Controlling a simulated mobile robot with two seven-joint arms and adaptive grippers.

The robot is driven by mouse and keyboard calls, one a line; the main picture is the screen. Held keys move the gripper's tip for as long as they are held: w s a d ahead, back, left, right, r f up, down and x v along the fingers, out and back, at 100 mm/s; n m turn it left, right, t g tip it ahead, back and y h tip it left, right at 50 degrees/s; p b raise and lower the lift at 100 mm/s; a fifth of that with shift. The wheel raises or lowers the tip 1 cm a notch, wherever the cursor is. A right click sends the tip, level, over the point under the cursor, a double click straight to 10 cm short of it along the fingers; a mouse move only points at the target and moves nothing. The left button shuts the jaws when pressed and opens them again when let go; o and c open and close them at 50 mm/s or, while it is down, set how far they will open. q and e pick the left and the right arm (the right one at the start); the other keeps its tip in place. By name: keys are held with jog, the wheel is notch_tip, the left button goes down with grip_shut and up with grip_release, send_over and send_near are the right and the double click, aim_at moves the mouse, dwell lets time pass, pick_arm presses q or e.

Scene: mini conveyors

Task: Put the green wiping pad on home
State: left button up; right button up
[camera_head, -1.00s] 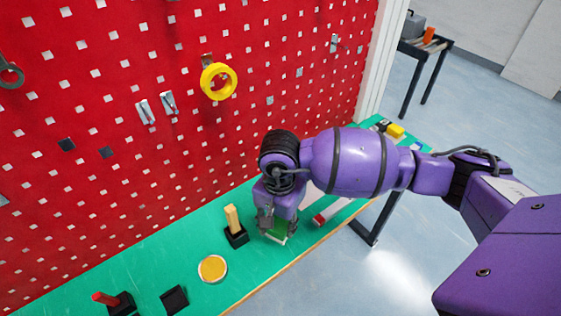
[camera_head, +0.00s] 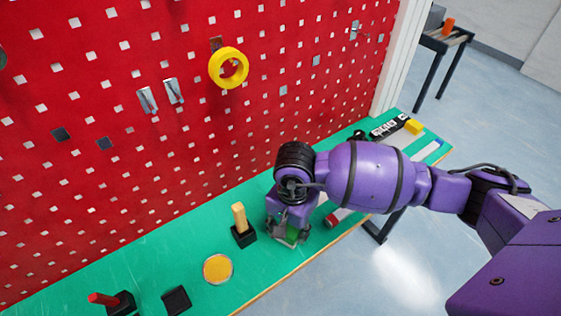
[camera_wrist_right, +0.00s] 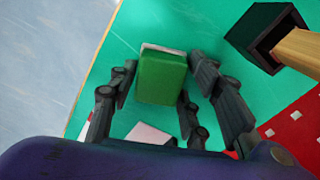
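The green wiping pad (camera_wrist_right: 162,80), a green block with a pale edge, sits between the fingers of my right gripper (camera_wrist_right: 163,75) in the right wrist view. The fingers are spread on both sides of it, with narrow gaps showing. In the head view the right gripper (camera_head: 288,238) is low over the green bench, and the pad (camera_head: 293,231) is mostly hidden by the fingers. A white flat patch (camera_wrist_right: 150,133) lies near the pad in the wrist view; I cannot tell whether it is the home. My left gripper is not in view.
A black holder (camera_head: 243,236) with an upright wooden piece stands just left of the gripper. A yellow disc (camera_head: 217,268), a black square (camera_head: 176,300) and a red-handled item (camera_head: 103,299) lie further left. The red pegboard (camera_head: 180,140) rises behind the green bench (camera_head: 140,255).

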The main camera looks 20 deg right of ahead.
aim_at(290, 227)
jog(key=shift+o, duration=0.8)
jog(key=shift+r, duration=0.1)
notch_tip(290, 227, up, 8)
jog(key=shift+w+f, duration=0.1)
